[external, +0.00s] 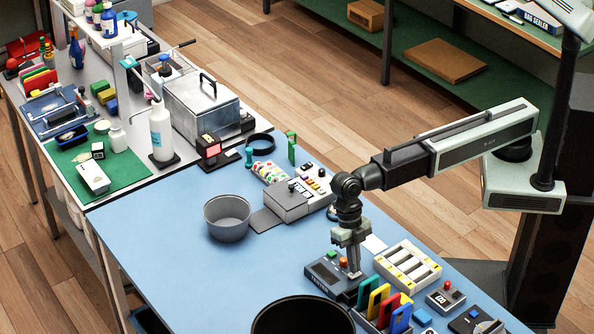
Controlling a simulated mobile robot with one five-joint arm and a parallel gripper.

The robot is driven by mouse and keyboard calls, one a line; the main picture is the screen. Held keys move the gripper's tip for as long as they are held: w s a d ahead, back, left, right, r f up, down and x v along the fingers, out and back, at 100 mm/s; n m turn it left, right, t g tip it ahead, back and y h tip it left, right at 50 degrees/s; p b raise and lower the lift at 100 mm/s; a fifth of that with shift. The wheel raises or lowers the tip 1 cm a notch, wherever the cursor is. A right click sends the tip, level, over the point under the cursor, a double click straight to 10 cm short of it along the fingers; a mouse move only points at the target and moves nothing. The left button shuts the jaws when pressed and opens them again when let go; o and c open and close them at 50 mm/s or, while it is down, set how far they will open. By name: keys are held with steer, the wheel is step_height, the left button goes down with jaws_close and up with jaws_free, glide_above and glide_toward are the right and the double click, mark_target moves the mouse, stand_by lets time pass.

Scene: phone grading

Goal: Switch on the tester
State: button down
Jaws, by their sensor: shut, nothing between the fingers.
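A dark grey box with a small screen (324,271), which looks like the tester, lies on the blue mat near the front right. A green button (332,255) and an orange button (343,262) show on its top. Lettering on its front is too small to read surely. My gripper (354,274) points straight down at the right part of the box, with its fingers shut and empty. The fingertips are at or just above its top; I cannot tell whether they touch. The fingers hide part of the box there.
A rack of coloured cards (378,300) and a black round bin (303,316) stand close in front of the box. A white slotted tray (408,267) lies to its right. A grey bowl (228,219) stands farther left. The blue mat (165,255) is clear at left.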

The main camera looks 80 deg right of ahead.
steer(key=s+p+v, duration=0.1)
steer(key=p+v, duration=1.2)
steer(key=shift+a+r, duration=0.15)
steer(key=shift+r, duration=0.35)
steer(key=shift+w+a+r, duration=0.1)
steer(key=shift+w+a, duration=0.4)
steer(key=b+x, duration=0.8)
steer(key=x, duration=0.1)
steer(key=w+b+x, duration=0.1)
steer(key=b+x, duration=0.3)
steer(key=b, duration=0.1)
steer(key=shift+s+d+f, duration=0.1)
steer(key=shift+d+f, duration=0.1)
steer(key=shift+f, duration=0.4)
